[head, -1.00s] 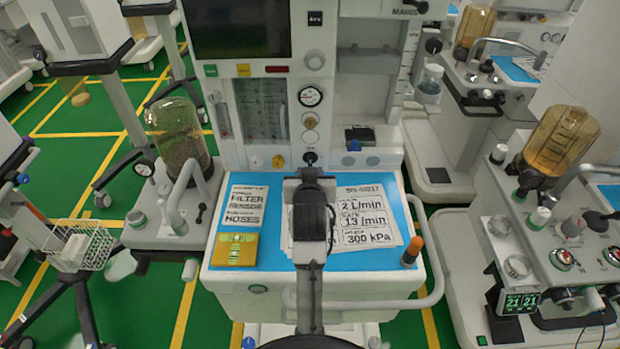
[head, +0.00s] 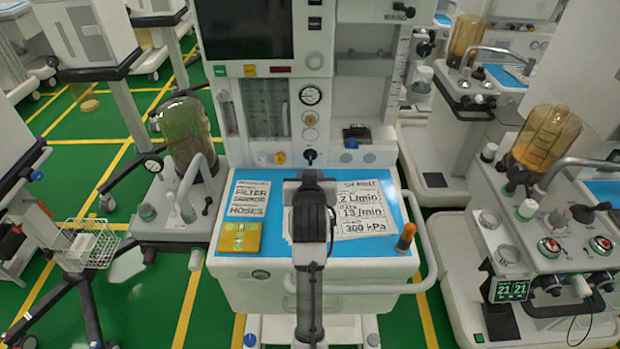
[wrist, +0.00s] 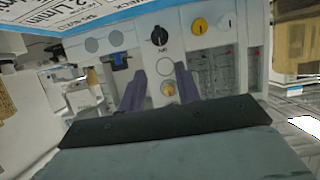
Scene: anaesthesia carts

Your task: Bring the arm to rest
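My arm (head: 311,220) reaches up the middle of the head view, in front of the central anaesthesia cart (head: 258,284). Its dark wrist covers part of the printed sheet on the blue worktop, and the fingertips are hidden there. In the wrist view my gripper (wrist: 161,86) shows two purple fingers spread apart with a clear gap. Nothing is held between them. The cart's panel with a black knob (wrist: 159,36) and yellow knob (wrist: 199,26) shows behind the fingers.
On the worktop are a yellow box (head: 239,238), a printed card (head: 246,199) and an orange-topped item (head: 405,238). A rail (head: 427,240) curves round its right side. Other carts stand left and right, including one with an amber canister (head: 546,139). Green floor (head: 213,302) shows between them.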

